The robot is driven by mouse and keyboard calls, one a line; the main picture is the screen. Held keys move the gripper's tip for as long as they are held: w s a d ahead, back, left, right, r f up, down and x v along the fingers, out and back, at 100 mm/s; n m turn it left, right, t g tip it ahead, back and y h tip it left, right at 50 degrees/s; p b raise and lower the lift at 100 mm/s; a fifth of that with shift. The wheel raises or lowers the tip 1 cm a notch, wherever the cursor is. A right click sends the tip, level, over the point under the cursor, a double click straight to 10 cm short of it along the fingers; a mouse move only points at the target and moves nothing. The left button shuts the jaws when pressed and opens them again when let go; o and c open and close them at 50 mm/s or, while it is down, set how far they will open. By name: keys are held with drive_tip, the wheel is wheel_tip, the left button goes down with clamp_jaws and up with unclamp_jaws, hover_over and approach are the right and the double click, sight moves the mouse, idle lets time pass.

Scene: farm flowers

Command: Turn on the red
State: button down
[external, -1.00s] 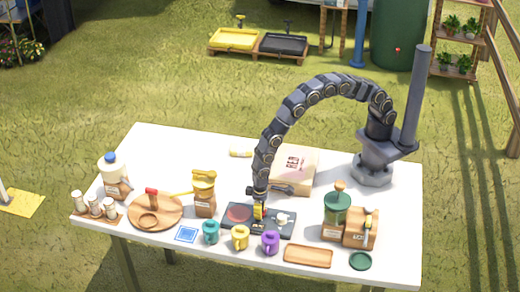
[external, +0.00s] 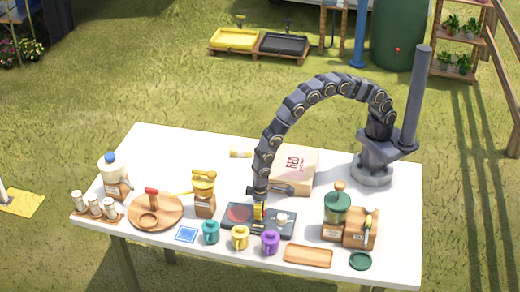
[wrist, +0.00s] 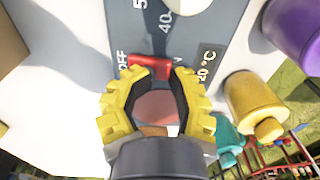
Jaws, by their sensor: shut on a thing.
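A dark hot plate (external: 289,226) with a red round disc (external: 238,214) on its left lies near the table's front edge. Its grey panel (wrist: 215,35) fills the upper wrist view, with an OFF label and temperature marks. A red switch (wrist: 149,66) sits on the panel beside the OFF label. My gripper (external: 259,219) reaches down to the middle of the hot plate. In the wrist view, the yellow fingers (wrist: 155,74) are closed in on the red switch from both sides. The red disc also shows between the fingers (wrist: 157,105).
A green-topped grinder (external: 337,210) stands to the right. The table's back left is mostly clear.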

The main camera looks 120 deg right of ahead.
drive_tip(key=shift+s+d+f, duration=0.15)
drive_tip(key=shift+s+d, duration=0.1)
drive_tip(key=shift+s, duration=0.3)
drive_tip(key=shift+s+d+f, duration=0.15)
drive_tip(key=shift+s+d, duration=0.05)
drive_tip(key=shift+s, duration=0.3)
drive_tip(key=shift+g, duration=0.3)
drive_tip(key=c, duration=1.7)
unclamp_jaws()
drive_tip(key=shift+s+r, duration=0.1)
drive_tip(key=shift+r, duration=0.05)
drive_tip(key=r, duration=0.4)
drive_tip(key=d+r, duration=0.1)
drive_tip(key=r, duration=0.9)
drive_tip(key=shift+d+r, duration=0.15)
drive_tip(key=shift+r, duration=0.05)
clamp_jaws()
drive_tip(key=shift+a+r+t+y, duration=0.3)
drive_tip(key=shift+t+y, duration=0.2)
drive_tip(key=shift+t, duration=0.2)
